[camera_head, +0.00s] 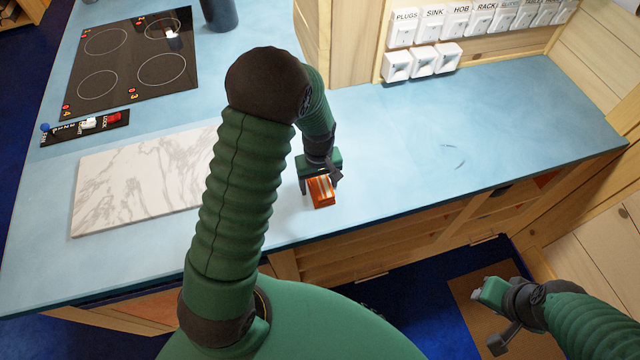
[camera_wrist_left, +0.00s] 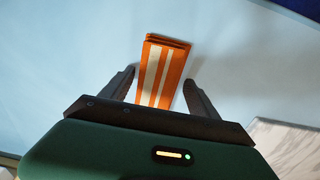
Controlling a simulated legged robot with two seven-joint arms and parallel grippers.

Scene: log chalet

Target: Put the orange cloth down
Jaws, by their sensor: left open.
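The orange cloth (camera_head: 321,192), folded into a small block with pale stripes, rests on the blue countertop (camera_head: 400,150) near its front edge, right of the marble board. My left gripper (camera_head: 319,182) is over it, pointing down. In the left wrist view the cloth (camera_wrist_left: 162,72) lies between the two dark fingers of the left gripper (camera_wrist_left: 159,76). The fingers are spread, with a gap visible on each side of the cloth. Its near end is hidden behind the gripper body. My right gripper (camera_head: 496,314) hangs low at the right over the floor; its finger opening is unclear.
A white marble board (camera_head: 120,187) lies left of my left arm, partly hidden by it. A black hob (camera_head: 135,65) and a small switch panel (camera_head: 85,128) are at the left. Labelled white switches (camera_head: 450,25) line the back wall. The counter's right side is clear.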

